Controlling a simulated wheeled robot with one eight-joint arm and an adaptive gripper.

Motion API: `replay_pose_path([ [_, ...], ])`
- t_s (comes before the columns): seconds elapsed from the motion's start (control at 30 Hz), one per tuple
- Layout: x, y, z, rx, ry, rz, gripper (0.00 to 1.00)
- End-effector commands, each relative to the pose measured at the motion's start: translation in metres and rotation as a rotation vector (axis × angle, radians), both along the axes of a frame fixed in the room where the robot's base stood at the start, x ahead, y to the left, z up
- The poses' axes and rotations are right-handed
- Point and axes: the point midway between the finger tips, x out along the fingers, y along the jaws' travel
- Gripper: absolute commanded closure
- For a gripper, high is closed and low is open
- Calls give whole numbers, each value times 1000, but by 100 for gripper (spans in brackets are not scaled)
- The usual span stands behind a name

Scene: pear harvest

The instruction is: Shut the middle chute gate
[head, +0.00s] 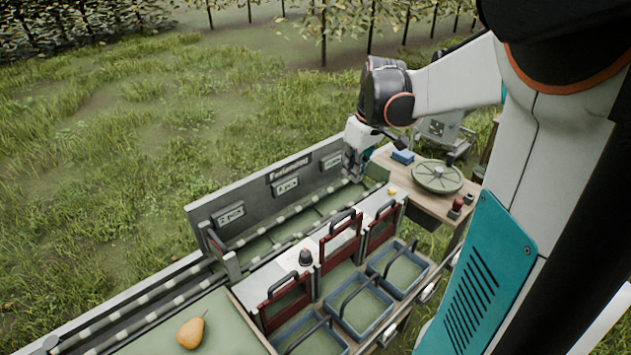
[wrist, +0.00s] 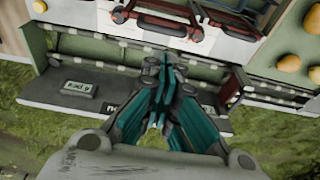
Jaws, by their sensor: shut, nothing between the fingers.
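The middle chute gate (head: 341,246) is a red-framed panel with a dark handle on top, between the left gate (head: 285,301) and the right gate (head: 383,228). Its frame seems to stand a little higher than its neighbours. Whether an opening shows beneath it is hard to tell. My gripper (head: 354,172) is behind the gates, near the far right end of the back panel, apart from the middle gate. In the wrist view my gripper (wrist: 163,72) is shut with nothing in it. Red gate parts show at the top of that view.
Blue trays with dark handles stand before the gates: left (head: 312,342), middle (head: 357,313) and right (head: 398,271). A dark knob (head: 305,257) sits between the left and middle gates. The grey back panel (head: 265,195) edges the rollers. A pear (head: 192,332) lies at left.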

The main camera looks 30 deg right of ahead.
Motion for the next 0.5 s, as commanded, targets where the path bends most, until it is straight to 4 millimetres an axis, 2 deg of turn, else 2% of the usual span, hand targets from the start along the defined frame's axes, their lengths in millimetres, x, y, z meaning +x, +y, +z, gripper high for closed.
replay_pose_path([
  [0.17, 4, 1, -19, 0, 0, 1, 100],
  [0.5, 16, 4, -84, 0, 0, 0, 100],
])
